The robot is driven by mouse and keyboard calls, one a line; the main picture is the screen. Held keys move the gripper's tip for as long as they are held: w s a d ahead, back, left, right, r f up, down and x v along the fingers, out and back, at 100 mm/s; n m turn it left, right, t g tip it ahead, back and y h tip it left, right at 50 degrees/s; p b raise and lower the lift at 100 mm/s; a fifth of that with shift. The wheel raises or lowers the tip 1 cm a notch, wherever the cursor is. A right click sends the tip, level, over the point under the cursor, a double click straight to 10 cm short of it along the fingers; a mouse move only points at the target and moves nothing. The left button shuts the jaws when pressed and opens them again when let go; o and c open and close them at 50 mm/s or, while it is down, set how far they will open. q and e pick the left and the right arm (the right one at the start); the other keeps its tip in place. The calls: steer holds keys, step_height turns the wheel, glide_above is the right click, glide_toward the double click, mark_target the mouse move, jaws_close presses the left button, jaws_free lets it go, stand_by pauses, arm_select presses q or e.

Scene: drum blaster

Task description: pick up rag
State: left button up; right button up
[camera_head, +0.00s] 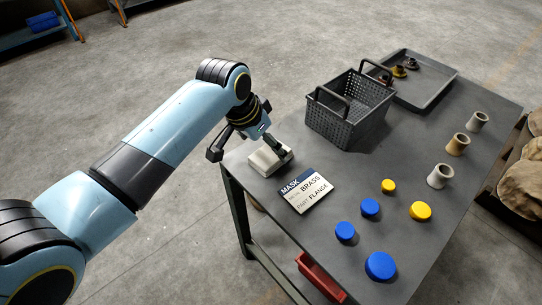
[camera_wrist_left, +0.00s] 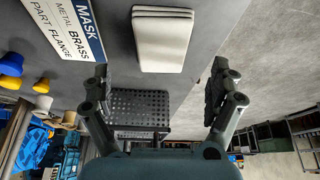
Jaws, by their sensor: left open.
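The rag (camera_head: 264,161) is a folded off-white cloth lying flat near the left edge of the grey table, beside the label sign. In the left wrist view the rag (camera_wrist_left: 163,40) shows as a pale stack of folded layers, ahead of the fingers and roughly centred between them. My left gripper (camera_head: 247,149) is over the table edge at the rag, with one finger out to its left and the other near its right side. In the wrist view the left gripper (camera_wrist_left: 161,78) is open, with nothing between its fingers. My right gripper is not in view.
A sign (camera_head: 305,190) reads MASK, METAL BRASS, PART FLANGE. A black basket (camera_head: 347,119) stands behind the rag, with a dark tray (camera_head: 430,95) beyond. Blue caps (camera_head: 380,266), yellow caps (camera_head: 420,211) and metal bushings (camera_head: 440,175) stand to the right.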

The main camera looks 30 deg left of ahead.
mark_target(270, 155)
arm_select(q)
steer(key=b+x, duration=0.1)
steer(key=x, duration=0.4)
steer(key=shift+f, duration=0.1)
steer(key=shift+s, duration=0.1)
steer(key=shift+f, duration=0.2)
stand_by(0.4)
steer(key=shift+c, duration=0.2)
steer(key=shift+s, duration=0.1)
steer(key=c, duration=0.9)
steer(key=shift+s+f, duration=0.1)
steer(key=shift+c, duration=1.1)
